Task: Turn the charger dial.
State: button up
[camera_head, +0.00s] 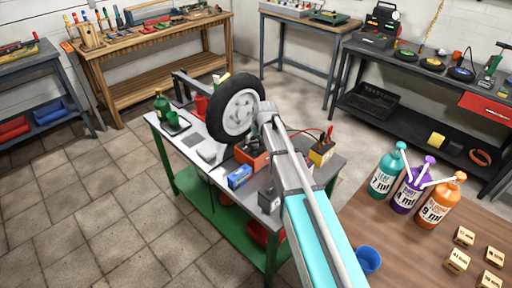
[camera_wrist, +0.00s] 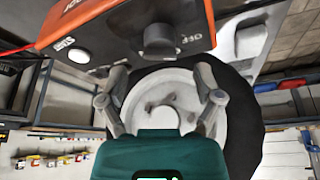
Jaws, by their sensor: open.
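The charger is an orange-red box (camera_wrist: 120,28) across the top of the wrist view. Its dial (camera_wrist: 160,40) is a dark grey round knob, with "OFF" lettering beside it and a pale round part (camera_wrist: 78,56) at the other end of the face. My gripper (camera_wrist: 161,80) is open and empty. Its two fingers stand apart on either side of the dial's line, and the dial appears beyond the fingertips, not between them. In the head view the charger (camera_head: 250,158) sits on the green-legged bench beside the wheel, partly hidden by my arm.
A tyre on a pale rim (camera_head: 238,112) stands right behind the charger. A blue box (camera_head: 239,177), a yellow-and-black battery (camera_head: 321,152) and a green bottle (camera_head: 161,104) share the bench.

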aim_at(255, 142)
jog(key=shift+b+x, duration=1.7)
jog(key=shift+x, duration=0.45)
jog(key=c, duration=1)
jog(key=shift+d, duration=0.35)
jog(key=shift+c, duration=0.8)
jog(key=shift+a, duration=0.25)
